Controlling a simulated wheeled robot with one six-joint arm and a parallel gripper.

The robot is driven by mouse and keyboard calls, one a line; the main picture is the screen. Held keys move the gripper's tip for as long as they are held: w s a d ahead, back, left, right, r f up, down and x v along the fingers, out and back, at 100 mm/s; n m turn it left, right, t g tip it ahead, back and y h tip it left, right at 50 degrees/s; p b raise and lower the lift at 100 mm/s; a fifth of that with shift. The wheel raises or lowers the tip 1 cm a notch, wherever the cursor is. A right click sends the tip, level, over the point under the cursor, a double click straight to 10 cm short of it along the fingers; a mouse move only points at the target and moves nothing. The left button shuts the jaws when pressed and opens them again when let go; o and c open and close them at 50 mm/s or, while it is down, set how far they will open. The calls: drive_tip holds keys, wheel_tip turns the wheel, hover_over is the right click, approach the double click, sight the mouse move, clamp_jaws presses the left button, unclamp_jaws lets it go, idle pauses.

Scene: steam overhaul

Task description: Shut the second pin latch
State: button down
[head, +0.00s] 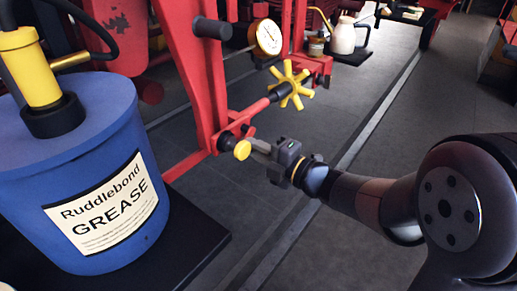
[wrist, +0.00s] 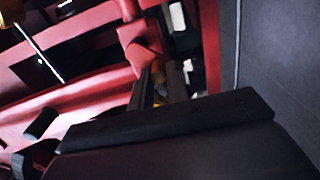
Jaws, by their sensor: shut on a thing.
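A pin latch with a round yellow knob (head: 242,150) sits on a dark collar at the lower end of the red upright frame (head: 198,85) in the head view. My gripper (head: 254,147) reaches it from the right, with its fingers at the knob. In the wrist view, my gripper's two dark fingers (wrist: 159,85) close on a small yellowish part between their tips, mostly hidden. The gripper is shut on the knob. How far the pin is in or out is hard to tell. Which latch counts as the second is not shown.
A yellow star handwheel (head: 290,85) on a red shaft stands just above my gripper. A gauge (head: 268,37) is above that. A blue grease drum (head: 90,165) fills the left on a dark surface. The grey floor (head: 400,90) at right is open.

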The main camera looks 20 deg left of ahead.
drive_tip(key=shift+r, duration=0.35)
drive_tip(key=shift+s+a+r, duration=0.1)
drive_tip(key=shift+s+r, duration=0.1)
drive_tip(key=shift+r, duration=0.3)
drive_tip(key=shift+r, duration=0.3)
idle(0.4)
drive_tip(key=shift+r, duration=0.35)
drive_tip(key=c, duration=1.5)
unclamp_jaws()
drive_tip(key=shift+f, duration=0.15)
